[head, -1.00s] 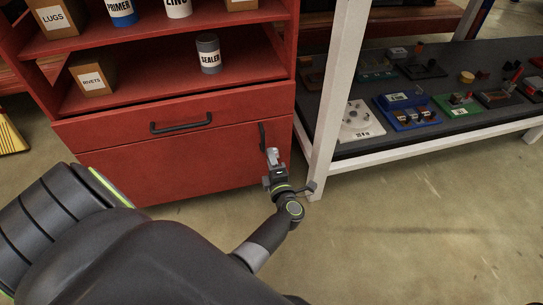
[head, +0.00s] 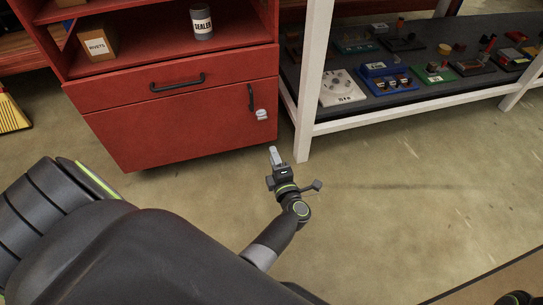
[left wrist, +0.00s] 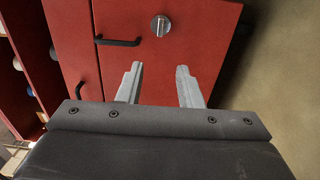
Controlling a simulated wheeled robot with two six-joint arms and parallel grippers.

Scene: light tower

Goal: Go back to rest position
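My left gripper (head: 274,156) is out in front of the red cabinet (head: 190,122), over the floor and apart from the cabinet. In the left wrist view its two fingers (left wrist: 160,85) stand apart with nothing between them. The cabinet's lower door is closed, with a black vertical handle (head: 251,97) and a round silver knob or lock (head: 261,114) beside it. The drawer above, with a black handle (head: 178,83), is closed too. My right gripper is not clearly visible; only a dark piece, possibly of my right arm, shows at the bottom right corner.
A white-framed workbench (head: 305,100) with a dark shelf of small devices stands right of the cabinet. A sealer can (head: 202,22) and a rivets box (head: 98,43) sit on the cabinet shelf. A yellow broom (head: 12,112) is at the far left. The floor (head: 390,190) between is clear.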

